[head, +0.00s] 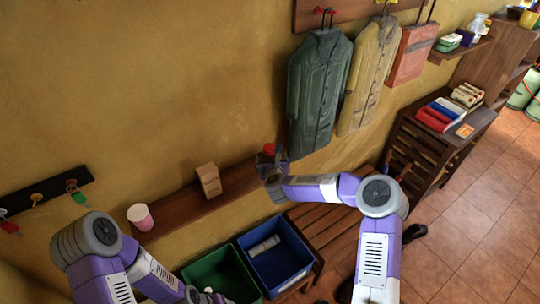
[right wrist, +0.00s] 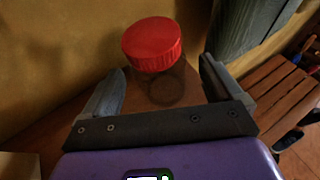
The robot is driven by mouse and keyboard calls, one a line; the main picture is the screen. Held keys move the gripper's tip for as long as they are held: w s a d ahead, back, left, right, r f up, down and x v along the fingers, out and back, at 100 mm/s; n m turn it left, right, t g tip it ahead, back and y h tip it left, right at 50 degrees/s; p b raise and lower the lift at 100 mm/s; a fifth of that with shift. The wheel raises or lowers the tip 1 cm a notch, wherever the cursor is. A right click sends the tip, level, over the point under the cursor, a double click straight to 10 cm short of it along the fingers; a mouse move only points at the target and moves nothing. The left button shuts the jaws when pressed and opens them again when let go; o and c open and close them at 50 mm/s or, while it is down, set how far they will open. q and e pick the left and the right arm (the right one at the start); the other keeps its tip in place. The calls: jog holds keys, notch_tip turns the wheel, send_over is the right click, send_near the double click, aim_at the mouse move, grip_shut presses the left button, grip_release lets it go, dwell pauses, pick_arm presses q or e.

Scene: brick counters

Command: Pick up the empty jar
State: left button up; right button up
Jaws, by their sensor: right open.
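The empty jar is clear with a red screw lid (head: 270,149). It stands upright at the right end of the wall shelf, and its clear body (right wrist: 166,88) looks empty in the right wrist view. My right gripper (right wrist: 163,66) is open, with one finger on each side of the jar and visible gaps to both. In the head view my right gripper (head: 272,167) covers part of the jar. My left arm comes in at the lower left; its gripper (head: 205,295) is at the bottom edge, small and partly cut off, and its jaw state is unclear.
The shelf (head: 190,207) also holds a cardboard box (head: 208,180) and a pink cup (head: 140,216). Below are a green bin (head: 212,275) and a blue bin (head: 290,262) beside a slatted bench (head: 335,232). A green coat (head: 318,90) hangs just above and right of the jar.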

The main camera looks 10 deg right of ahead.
jog(key=shift+x, duration=1.15)
jog(key=shift+w, duration=0.15)
jog(key=shift+r, duration=0.1)
jog(key=c, duration=1.2)
